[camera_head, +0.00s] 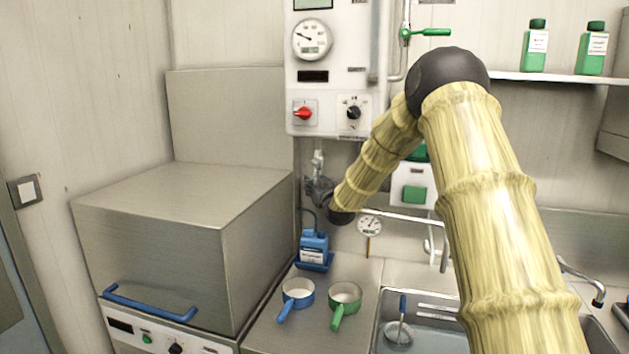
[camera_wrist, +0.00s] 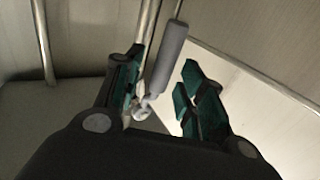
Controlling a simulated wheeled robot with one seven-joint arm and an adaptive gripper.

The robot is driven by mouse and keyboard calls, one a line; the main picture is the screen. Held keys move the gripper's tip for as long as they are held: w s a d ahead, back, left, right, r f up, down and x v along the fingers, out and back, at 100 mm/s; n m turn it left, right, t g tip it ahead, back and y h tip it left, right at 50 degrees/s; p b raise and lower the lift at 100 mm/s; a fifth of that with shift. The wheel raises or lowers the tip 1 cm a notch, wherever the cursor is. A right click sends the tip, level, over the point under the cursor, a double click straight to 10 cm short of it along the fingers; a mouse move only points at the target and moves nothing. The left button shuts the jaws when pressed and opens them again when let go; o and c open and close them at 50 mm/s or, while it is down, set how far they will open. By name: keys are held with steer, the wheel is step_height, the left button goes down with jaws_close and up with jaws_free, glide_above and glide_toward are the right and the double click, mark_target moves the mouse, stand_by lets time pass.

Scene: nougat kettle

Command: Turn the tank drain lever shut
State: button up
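A grey-handled lever (camera_wrist: 168,58) on a pale metal fitting (camera_wrist: 143,112) shows in the wrist view, tilted, in the gap between my gripper's fingers (camera_wrist: 160,68). The fingers, with green pads, stand apart on either side of it. I cannot tell if either touches it. In the head view my gripper (camera_head: 319,187) is small and partly hidden by my wrist, just below a pale metal fitting (camera_head: 318,160) under the white control panel (camera_head: 331,95). The lever is not clear there. Another lever, green (camera_head: 430,32), is on a pipe at the top.
A steel box (camera_head: 180,230) with a blue handle stands left. A blue bottle (camera_head: 314,246), a blue pan (camera_head: 297,290) and a green pan (camera_head: 345,295) are on the counter below my gripper. A sink (camera_head: 420,310) and a dial thermometer (camera_head: 369,226) are to the right.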

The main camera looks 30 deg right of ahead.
steer(key=shift+x, duration=0.85)
steer(key=shift+c, duration=0.2)
jaws_close()
